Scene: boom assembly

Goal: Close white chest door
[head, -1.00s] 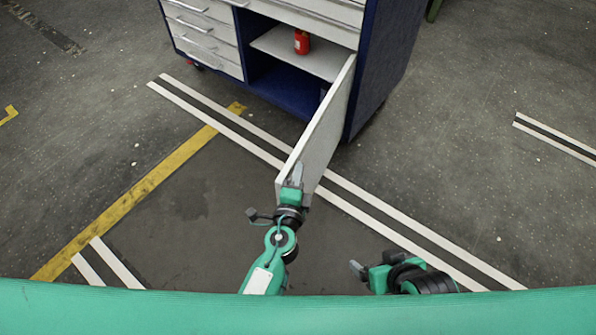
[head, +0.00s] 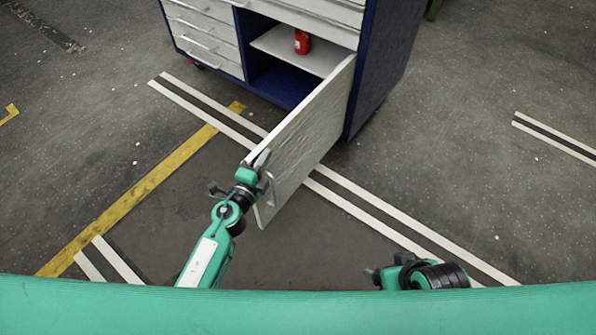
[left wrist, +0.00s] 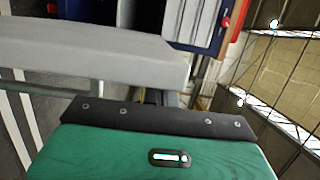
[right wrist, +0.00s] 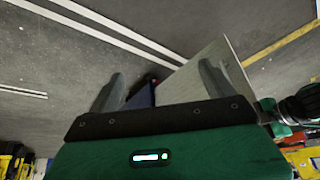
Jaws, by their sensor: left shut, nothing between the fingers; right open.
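The white chest door (head: 305,135) stands open, hinged at the right of the blue and white chest (head: 375,60). Its free edge points toward me, and a bar handle (head: 266,190) shows near that edge. My left gripper (head: 262,158) is shut and empty at the free edge's top, against or very near the door. The door also fills the upper left of the left wrist view (left wrist: 90,55), where the fingers are mostly hidden. My right gripper (head: 370,277) is low at the right, apart from the door. The right wrist view shows its fingers (right wrist: 160,90) spread and empty, with the door (right wrist: 205,75) beyond.
A red canister (head: 302,42) stands on the shelf (head: 285,48) inside the open compartment. White drawers (head: 205,35) are to its left. The floor left of the door is clear, with yellow (head: 140,195) and white tape lines.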

